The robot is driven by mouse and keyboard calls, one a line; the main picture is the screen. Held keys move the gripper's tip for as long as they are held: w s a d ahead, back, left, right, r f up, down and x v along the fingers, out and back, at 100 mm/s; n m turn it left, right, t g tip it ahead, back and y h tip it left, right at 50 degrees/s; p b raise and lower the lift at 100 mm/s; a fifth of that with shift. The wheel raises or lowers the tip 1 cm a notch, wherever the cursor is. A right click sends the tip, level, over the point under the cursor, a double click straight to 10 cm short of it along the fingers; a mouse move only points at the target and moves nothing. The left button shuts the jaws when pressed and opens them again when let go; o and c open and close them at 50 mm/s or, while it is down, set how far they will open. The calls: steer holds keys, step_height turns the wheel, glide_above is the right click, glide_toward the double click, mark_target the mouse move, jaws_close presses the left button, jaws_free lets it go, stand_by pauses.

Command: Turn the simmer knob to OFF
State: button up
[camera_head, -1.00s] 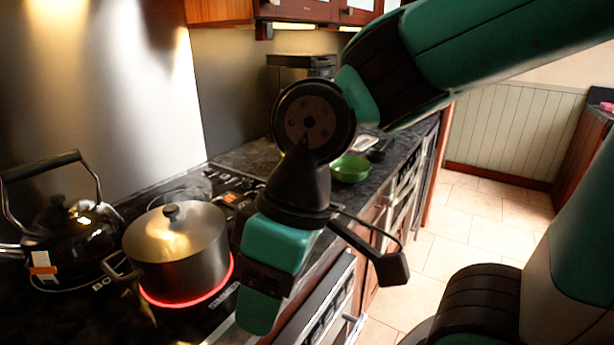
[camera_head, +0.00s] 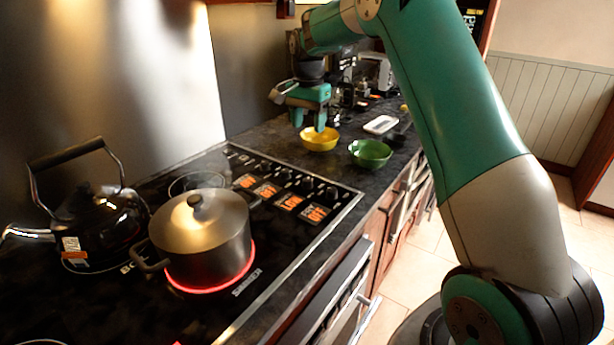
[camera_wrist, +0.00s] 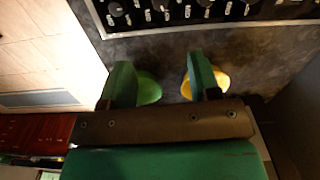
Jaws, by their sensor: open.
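A row of dark control knobs (camera_head: 307,184) is set on the right end of the black cooktop, beside orange labels (camera_head: 289,202). In the wrist view, knobs (camera_wrist: 160,6) show along the top edge, beyond the fingertips. My gripper (camera_head: 308,119) is open and points down above the far counter, by the yellow bowl, past the knobs. Its two green fingers (camera_wrist: 163,78) are apart in the wrist view, with nothing between them but bare counter.
A lidded pot (camera_head: 203,245) stands on a glowing red burner, with a black kettle (camera_head: 98,222) to its left. A yellow bowl (camera_head: 319,140), a green bowl (camera_head: 371,153) and a white dish (camera_head: 381,124) are on the counter beyond the knobs. Floor is open at right.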

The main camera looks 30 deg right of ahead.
mark_target(308, 179)
step_height(308, 179, down, 17)
steer(key=p, duration=0.2)
steer(key=shift+a+r+p, duration=0.15)
steer(key=shift+r+p, duration=0.05)
steer(key=shift+p, duration=0.2)
steer(key=c, duration=0.9)
steer(key=shift+n, duration=0.4)
steer(key=n+b, duration=0.1)
steer(key=n, duration=0.1)
steer(key=shift+n, duration=0.3)
steer(key=n, duration=0.3)
steer(key=shift+n+b, duration=0.3)
steer(key=shift+n, duration=0.1)
steer(key=n, duration=0.7)
steer(key=shift+b, duration=0.35)
